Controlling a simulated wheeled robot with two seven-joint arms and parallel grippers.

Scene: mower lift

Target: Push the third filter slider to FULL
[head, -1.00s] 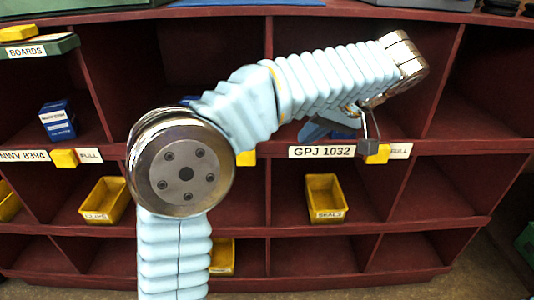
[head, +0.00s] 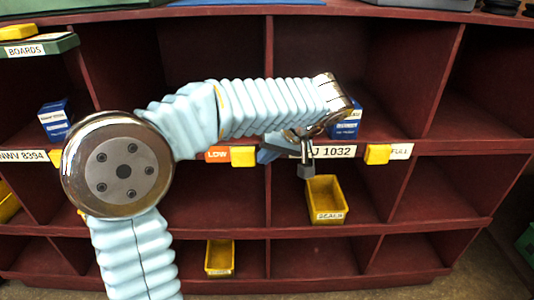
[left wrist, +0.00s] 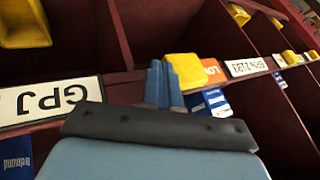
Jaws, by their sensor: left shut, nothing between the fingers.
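A yellow slider (head: 243,156) sits on the shelf rail, with an orange LOW mark (head: 217,154) showing to its left. In the left wrist view the slider (left wrist: 184,70) appears with the LOW mark on its right. My left gripper (head: 268,154) is shut and empty, just right of this slider in the head view. In the left wrist view its blue fingertips (left wrist: 163,72) are close beside the slider; contact is unclear. Another slider (head: 377,153) sits between the GPJ 1032 label (head: 336,152) and a FULL mark (head: 400,151). Which slider counts as third is unclear.
A slider (head: 57,157) stands beside the NWV 8394 label (head: 22,155). My left arm covers part of the rail. Yellow bins (head: 326,200) and (head: 219,257) and blue boxes (head: 345,122) and (head: 55,120) stand in the red shelf (head: 490,148).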

